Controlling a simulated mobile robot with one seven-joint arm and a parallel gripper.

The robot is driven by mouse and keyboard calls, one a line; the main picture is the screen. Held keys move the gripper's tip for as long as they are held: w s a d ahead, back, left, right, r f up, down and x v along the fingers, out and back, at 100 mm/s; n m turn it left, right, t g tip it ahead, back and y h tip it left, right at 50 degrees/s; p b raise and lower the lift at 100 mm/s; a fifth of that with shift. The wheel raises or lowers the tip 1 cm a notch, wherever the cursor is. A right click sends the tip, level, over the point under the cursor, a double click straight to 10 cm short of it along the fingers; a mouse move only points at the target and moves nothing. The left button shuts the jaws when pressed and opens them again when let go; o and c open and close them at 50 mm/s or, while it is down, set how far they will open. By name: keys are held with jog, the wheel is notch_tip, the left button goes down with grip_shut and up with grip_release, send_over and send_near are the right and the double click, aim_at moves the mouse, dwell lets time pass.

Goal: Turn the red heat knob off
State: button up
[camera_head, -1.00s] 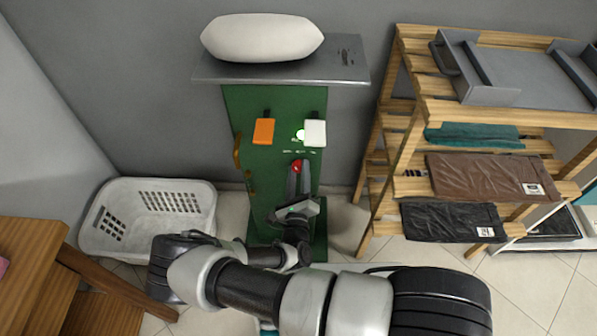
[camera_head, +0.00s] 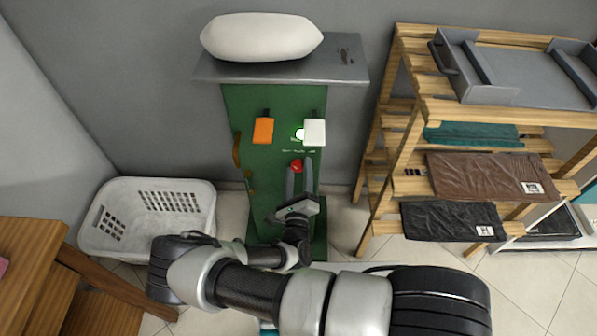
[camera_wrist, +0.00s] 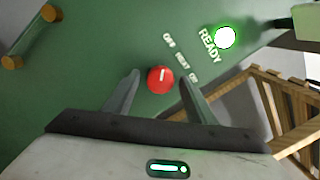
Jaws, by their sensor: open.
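The red heat knob (camera_head: 296,166) is on the front of the green machine panel (camera_head: 285,105), below a lit round light. In the wrist view the red knob (camera_wrist: 160,80) has a white mark on it, near the printed labels "OFF", "HEAT" and one more. My gripper (camera_head: 298,172) is open, with its two fingers on either side of the knob in the picture. In the wrist view my gripper's fingers (camera_wrist: 160,82) stand left and right of the knob, with gaps on both sides. How far the tips are from the panel is hard to tell.
A green light (camera_wrist: 225,37) sits beside the word "READY". An orange switch (camera_head: 263,131) and a white switch (camera_head: 314,132) are above the knob. A white basket (camera_head: 150,240) is at left, a wooden shelf (camera_head: 480,112) at right.

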jog(key=s+f+p, duration=0.1)
jog(key=s, duration=1.6)
jog(key=shift+s+a+f, duration=0.15)
jog(key=shift+s+a, duration=0.05)
jog(key=shift+a, duration=0.05)
